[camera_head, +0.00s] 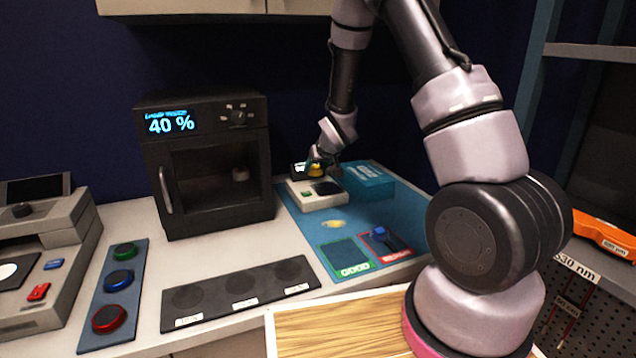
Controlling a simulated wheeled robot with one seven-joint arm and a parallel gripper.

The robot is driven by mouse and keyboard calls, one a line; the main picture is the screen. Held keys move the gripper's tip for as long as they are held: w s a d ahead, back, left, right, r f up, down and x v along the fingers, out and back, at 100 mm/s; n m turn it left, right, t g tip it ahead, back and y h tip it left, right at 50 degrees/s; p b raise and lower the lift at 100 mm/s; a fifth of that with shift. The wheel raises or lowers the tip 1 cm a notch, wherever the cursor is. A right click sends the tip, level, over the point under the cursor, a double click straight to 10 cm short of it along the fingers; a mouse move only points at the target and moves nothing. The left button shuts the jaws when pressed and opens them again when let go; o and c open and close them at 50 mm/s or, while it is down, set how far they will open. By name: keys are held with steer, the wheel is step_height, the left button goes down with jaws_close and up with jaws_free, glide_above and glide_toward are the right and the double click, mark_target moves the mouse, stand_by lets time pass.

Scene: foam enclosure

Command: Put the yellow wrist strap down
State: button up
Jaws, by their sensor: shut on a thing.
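My gripper (322,158) is at the back of the blue mat, above a small white device, and looks small from here. It is shut on the yellow wrist strap (317,170), a small yellow patch at the fingertips. The strap's full shape is too small to make out, and I cannot tell whether it touches the device below. The blue mat (300,220) lies on the white counter. A pale yellow oval patch (334,224) is on the mat in front of the device.
The white device (318,199) and a teal box (368,181) stand at the mat's back. A black oven (205,160) stands left. Mat between device and squares is mostly clear.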

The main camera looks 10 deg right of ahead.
steer(key=shift+f, duration=2.45)
steer(key=shift+f, duration=0.1)
steer(key=o, duration=1.3)
